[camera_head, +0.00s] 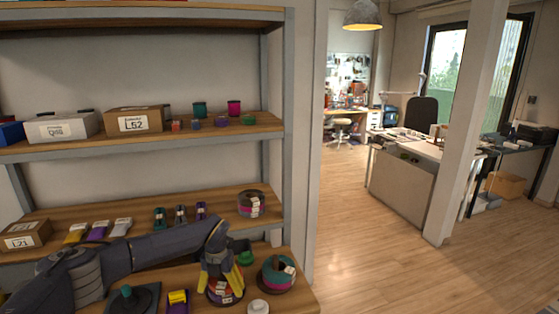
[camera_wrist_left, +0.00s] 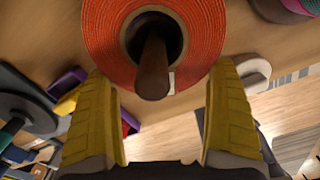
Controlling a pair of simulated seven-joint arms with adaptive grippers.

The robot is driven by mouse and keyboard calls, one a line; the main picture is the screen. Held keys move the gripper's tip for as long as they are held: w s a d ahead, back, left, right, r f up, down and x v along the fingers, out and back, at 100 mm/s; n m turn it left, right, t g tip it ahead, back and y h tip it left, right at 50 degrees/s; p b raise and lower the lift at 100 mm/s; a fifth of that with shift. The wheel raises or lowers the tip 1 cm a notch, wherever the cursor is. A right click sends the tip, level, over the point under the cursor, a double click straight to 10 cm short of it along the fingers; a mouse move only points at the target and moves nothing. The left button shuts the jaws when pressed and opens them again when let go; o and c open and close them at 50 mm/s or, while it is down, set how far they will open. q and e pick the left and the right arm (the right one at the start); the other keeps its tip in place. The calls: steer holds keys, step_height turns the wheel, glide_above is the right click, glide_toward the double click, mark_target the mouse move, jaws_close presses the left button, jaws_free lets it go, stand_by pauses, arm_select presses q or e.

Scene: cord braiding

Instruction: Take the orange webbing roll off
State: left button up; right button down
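The orange webbing roll (camera_wrist_left: 98,38) fills the top of the left wrist view. It is wound flat, with a dark brown post (camera_wrist_left: 153,72) standing up through its centre hole. My left gripper (camera_wrist_left: 162,78) has its two yellow fingers spread wide, with nothing between them; the roll lies beyond the fingertips. In the head view my left gripper (camera_head: 221,279) points down over a stack of rolls (camera_head: 226,298) on the lowest visible shelf. Its fingers hide much of that stack, and the orange roll is hard to make out there. My right gripper is in neither view.
Another stack with a teal roll (camera_head: 271,276) stands just right of the gripper. A white round piece (camera_head: 258,307) lies near the shelf's front edge. A dark plate with a teal knob (camera_head: 127,291) is on the left. The middle shelf (camera_head: 150,209) is above.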

arm_select(q)
steer(key=c, duration=0.5)
steer(key=shift+o, duration=0.2)
steer(key=shift+s+a, duration=0.15)
steer(key=shift+s, duration=0.45)
steer(key=c, duration=0.8)
steer(key=shift+a+r, duration=0.1)
steer(key=c, duration=0.3)
jaws_close()
